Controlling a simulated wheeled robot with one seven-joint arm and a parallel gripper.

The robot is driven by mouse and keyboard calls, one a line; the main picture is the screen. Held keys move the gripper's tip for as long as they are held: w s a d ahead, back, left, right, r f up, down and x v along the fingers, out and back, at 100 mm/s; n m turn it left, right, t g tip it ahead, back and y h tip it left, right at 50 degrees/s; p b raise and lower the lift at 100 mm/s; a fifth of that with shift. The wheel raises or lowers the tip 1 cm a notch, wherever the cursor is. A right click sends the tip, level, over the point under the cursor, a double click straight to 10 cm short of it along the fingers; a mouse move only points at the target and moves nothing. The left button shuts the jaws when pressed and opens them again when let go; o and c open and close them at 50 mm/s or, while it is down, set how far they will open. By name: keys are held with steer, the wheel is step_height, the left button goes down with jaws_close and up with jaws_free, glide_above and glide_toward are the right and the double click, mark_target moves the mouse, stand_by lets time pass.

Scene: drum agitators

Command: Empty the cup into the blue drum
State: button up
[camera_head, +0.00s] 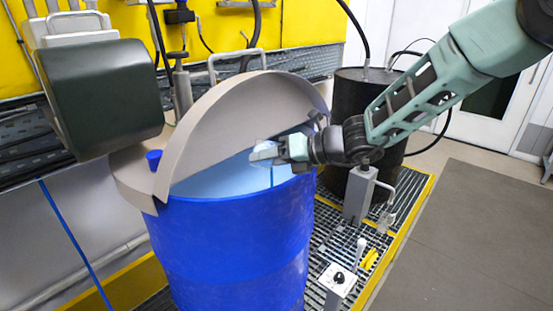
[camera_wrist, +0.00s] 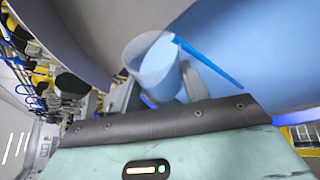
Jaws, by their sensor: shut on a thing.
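The blue drum (camera_head: 235,255) stands upright in the middle of the head view, its grey lid half raised and its mouth partly open. My gripper (camera_head: 272,151) reaches in from the right over the opening, below the raised lid flap. It is shut on a clear cup (camera_wrist: 152,62), which shows between the fingers (camera_wrist: 163,92) in the wrist view. The cup looks tilted, and its contents are hard to make out. A thin blue streak (camera_wrist: 212,66) runs from the cup's rim and looks like pouring liquid. It also shows as a short vertical line (camera_head: 271,177) inside the drum's mouth.
The raised grey lid (camera_head: 235,115) arches close behind and above my gripper. A dark green motor housing (camera_head: 100,95) is at the left. A black drum (camera_head: 365,95) stands behind my arm. A control box (camera_head: 337,281) stands on the grating in front. The floor at right is clear.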

mark_target(273, 145)
steer(key=shift+w+d+r+m+g+p, duration=0.15)
steer(key=shift+r+m+g+p, duration=0.35)
steer(key=shift+p, duration=1.05)
steer(key=shift+f+m+y+p, duration=0.4)
steer(key=shift+f+m+p, duration=0.15)
steer(key=shift+m+p, duration=0.15)
stand_by(0.4)
steer(key=shift+w+r+m+g+y+p, duration=0.1)
steer(key=shift+r+m+g+y+p, duration=0.65)
steer(key=shift+m+p, duration=0.65)
stand_by(1.4)
steer(key=shift+w+d+r+m+y+p, duration=0.15)
steer(key=shift+w+m+p, duration=0.15)
steer(key=shift+p, duration=0.45)
steer(key=shift+w+d+r+m+y+p, duration=0.1)
steer(key=shift+w+d+m+p, duration=0.1)
steer(key=shift+w+p, duration=0.4)
steer(key=shift+s+r+m+g+p, duration=0.1)
steer(key=shift+r+m+g+p, duration=0.2)
steer(key=shift+m+p, duration=0.5)
stand_by(0.4)
